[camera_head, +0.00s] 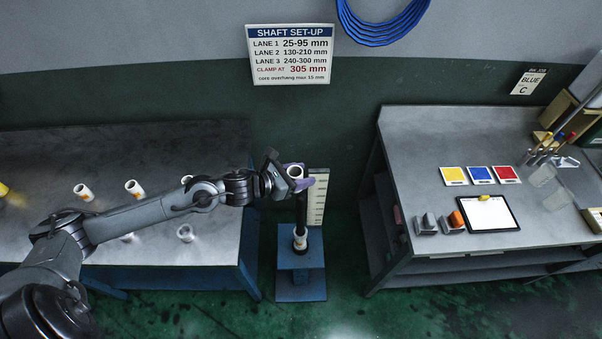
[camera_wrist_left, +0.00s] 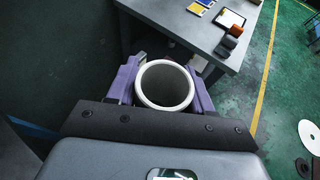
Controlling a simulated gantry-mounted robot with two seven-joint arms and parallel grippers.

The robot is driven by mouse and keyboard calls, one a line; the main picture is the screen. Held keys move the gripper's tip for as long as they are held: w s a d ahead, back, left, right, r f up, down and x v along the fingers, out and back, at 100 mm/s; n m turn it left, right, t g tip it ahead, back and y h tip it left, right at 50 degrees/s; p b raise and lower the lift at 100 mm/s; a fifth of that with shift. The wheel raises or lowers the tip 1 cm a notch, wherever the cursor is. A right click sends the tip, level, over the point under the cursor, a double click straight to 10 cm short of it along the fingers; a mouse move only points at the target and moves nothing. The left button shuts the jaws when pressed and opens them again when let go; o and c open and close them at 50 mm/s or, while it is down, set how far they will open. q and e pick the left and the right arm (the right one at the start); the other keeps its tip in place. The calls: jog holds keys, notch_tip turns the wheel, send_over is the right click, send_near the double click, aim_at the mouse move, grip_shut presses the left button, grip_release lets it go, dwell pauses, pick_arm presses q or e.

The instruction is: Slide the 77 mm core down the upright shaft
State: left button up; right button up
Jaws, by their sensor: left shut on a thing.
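My left gripper (camera_head: 300,183), with purple fingers, is shut on a white hollow core (camera_head: 295,170) at the top of the dark upright shaft (camera_head: 301,212). In the left wrist view the core (camera_wrist_left: 164,85) sits upright between the fingers, its round rim facing the camera. Its bore looks grey and empty there, so I cannot tell whether the core is around the shaft or just above it. The core's size marking is not visible. The shaft rises from a blue stand (camera_head: 301,286), with a pale ring (camera_head: 300,240) low around it. My right gripper is not in view.
Several other white cores stand or lie on the left bench (camera_head: 60,150). A pale measuring scale (camera_head: 318,197) stands just behind the shaft.

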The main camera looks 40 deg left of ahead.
pick_arm(q)
notch_tip(320, 180, down, 9)
jog(key=d+b, duration=0.1)
jog(key=b, duration=0.6)
jog(key=shift+w+d, duration=0.2)
jog(key=shift+w, duration=0.15)
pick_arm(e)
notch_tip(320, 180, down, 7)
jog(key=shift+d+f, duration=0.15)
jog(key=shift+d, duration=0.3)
pick_arm(q)
jog(key=shift+f, duration=0.1)
jog(key=shift+b, duration=0.3)
notch_tip(320, 180, down, 17)
jog(key=b, duration=1.5)
jog(key=shift+f, duration=0.15)
jog(key=shift+f+b, duration=1.3)
jog(key=shift+b, duration=0.05)
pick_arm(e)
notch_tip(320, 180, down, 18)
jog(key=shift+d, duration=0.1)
